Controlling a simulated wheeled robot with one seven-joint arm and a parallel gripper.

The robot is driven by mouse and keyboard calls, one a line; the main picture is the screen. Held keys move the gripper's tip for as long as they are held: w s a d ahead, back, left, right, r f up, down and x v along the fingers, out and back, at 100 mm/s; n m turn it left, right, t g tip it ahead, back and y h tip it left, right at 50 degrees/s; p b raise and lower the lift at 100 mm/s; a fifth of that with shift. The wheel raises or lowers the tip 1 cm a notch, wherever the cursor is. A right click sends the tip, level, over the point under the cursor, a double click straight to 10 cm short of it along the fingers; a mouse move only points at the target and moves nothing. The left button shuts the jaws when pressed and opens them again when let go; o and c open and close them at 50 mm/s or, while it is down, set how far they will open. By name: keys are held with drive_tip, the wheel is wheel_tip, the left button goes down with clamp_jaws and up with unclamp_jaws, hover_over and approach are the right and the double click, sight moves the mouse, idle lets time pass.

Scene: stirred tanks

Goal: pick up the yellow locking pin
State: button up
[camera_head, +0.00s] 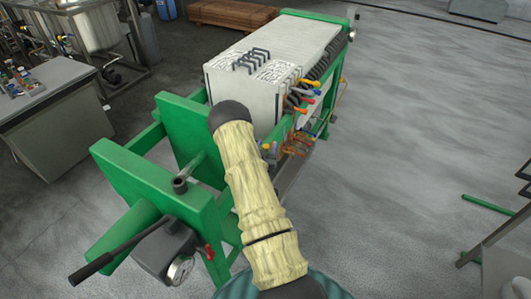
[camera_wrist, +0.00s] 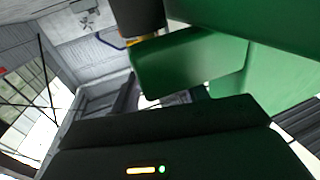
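I cannot make out the yellow locking pin for certain. In the wrist view a small yellow-orange part (camera_wrist: 136,40) shows just below a dark cylinder, partly hidden by a green beam. In the head view a small yellow spot (camera_head: 266,147) shows just right of my arm, too small to identify. My gripper's dark body (camera_wrist: 160,137), with an orange and a green light, fills the bottom of the wrist view, close to green beams. Its fingers are not distinguishable. In the head view my sleeved arm reaches to the green press, and the gripper is hidden there.
The green-framed press (camera_head: 187,137) holds pale plates (camera_head: 262,62), with valves with coloured handles (camera_head: 305,95) along its right side. A black lever (camera_head: 112,256) and gauge (camera_head: 180,270) are at its near end. A grey cabinet (camera_head: 55,125) stands left.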

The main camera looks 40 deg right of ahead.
drive_tip(key=c, duration=0.8)
drive_tip(key=shift+r, duration=0.1)
wheel_tip(320, 180, up, 10)
drive_tip(key=shift+f+b, duration=0.1)
drive_tip(key=shift+b, duration=1)
